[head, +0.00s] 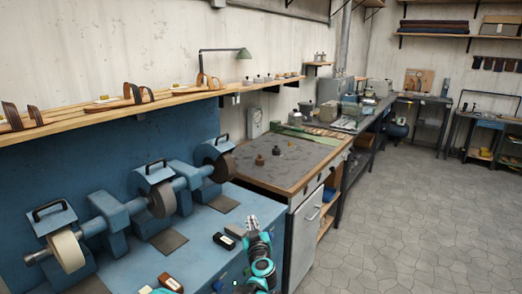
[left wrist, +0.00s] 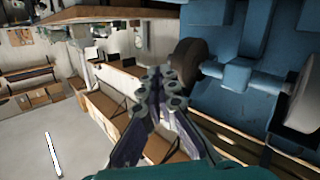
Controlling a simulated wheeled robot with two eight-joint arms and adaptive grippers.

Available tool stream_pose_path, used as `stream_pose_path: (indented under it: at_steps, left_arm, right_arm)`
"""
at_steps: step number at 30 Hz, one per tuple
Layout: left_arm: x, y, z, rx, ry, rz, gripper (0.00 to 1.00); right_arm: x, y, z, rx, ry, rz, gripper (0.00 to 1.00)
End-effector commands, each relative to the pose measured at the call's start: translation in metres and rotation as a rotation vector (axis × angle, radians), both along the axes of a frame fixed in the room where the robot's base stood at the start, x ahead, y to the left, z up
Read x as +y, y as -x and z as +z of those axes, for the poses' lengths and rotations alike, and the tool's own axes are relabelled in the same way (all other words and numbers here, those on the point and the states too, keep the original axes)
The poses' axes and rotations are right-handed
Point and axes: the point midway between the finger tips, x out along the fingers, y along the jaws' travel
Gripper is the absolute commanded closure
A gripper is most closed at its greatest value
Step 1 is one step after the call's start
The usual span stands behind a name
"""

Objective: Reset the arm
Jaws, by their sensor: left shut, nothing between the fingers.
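My left gripper (head: 254,226) is at the bottom middle of the head view, over the front right part of the blue grinding bench (head: 205,245). It is shut and empty. In the left wrist view the gripper's fingers (left wrist: 158,82) are together with nothing between them, and the picture is turned over. My right gripper is not in either view.
Grinding wheels (head: 160,200) stand on the bench. Small dark blocks (head: 224,240) lie close beside my left gripper. A grey-topped worktable (head: 285,170) with small weights is beyond. A shelf (head: 180,97) with sandals runs above. The tiled floor (head: 400,200) at right is clear.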

Motion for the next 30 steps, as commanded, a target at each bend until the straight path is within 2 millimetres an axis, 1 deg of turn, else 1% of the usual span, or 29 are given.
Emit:
stream_pose_path:
  at_steps: [1, 3, 5, 6, 8, 9, 11, 12, 14, 15, 17, 18, 20, 21, 23, 24, 27, 30]
  left_arm:
    - [0.005, 0.009, 0.034, -0.046, -0.006, -0.046, 1.0]
    - [0.004, 0.024, 0.074, -0.099, -0.016, -0.128, 1.0]
    - [0.003, 0.04, 0.1, -0.123, -0.027, -0.202, 1.0]
    - [0.002, 0.053, 0.113, -0.127, -0.034, -0.252, 1.0]
    - [-0.001, 0.074, 0.128, -0.117, -0.048, -0.325, 1.0]
    - [-0.001, 0.089, 0.133, -0.099, -0.057, -0.37, 1.0]
    - [-0.001, 0.114, 0.135, -0.058, -0.071, -0.433, 1.0]
    - [0.0, 0.131, 0.133, -0.019, -0.08, -0.47, 1.0]
    - [0.004, 0.158, 0.124, 0.05, -0.092, -0.514, 1.0]
    - [0.008, 0.178, 0.116, 0.105, -0.1, -0.536, 1.0]
    - [0.017, 0.207, 0.098, 0.198, -0.109, -0.556, 1.0]
    - [0.025, 0.228, 0.085, 0.266, -0.116, -0.56, 1.0]
    - [0.04, 0.26, 0.062, 0.374, -0.121, -0.55, 1.0]
    - [0.052, 0.282, 0.046, 0.449, -0.124, -0.532, 1.0]
    - [0.071, 0.313, 0.022, 0.555, -0.126, -0.493, 1.0]
    - [0.084, 0.333, 0.007, 0.621, -0.126, -0.461, 1.0]
    - [0.113, 0.373, -0.021, 0.75, -0.123, -0.378, 1.0]
    - [0.132, 0.399, -0.038, 0.831, -0.12, -0.311, 1.0]
  right_arm:
    - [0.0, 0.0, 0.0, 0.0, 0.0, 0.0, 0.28]
    - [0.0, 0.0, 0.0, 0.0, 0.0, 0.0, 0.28]
    - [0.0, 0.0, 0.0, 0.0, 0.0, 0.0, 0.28]
    - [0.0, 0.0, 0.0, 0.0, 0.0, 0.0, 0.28]
    - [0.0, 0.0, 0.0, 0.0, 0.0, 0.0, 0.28]
    - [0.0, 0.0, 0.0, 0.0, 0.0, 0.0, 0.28]
    - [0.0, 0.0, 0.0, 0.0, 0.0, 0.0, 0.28]
    - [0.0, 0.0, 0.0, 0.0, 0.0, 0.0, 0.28]
    - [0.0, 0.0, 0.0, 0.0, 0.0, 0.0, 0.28]
    - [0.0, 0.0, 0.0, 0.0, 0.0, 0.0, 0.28]
    - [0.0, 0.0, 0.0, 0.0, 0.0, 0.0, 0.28]
    - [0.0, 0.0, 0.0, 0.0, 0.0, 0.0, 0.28]
    - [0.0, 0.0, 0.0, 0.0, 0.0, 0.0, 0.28]
    - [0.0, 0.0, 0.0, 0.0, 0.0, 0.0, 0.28]
    - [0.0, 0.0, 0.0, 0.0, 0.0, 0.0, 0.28]
    - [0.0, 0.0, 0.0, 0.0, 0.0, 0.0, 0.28]
    - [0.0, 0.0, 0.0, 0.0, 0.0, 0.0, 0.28]
    - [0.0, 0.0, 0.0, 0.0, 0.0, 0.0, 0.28]
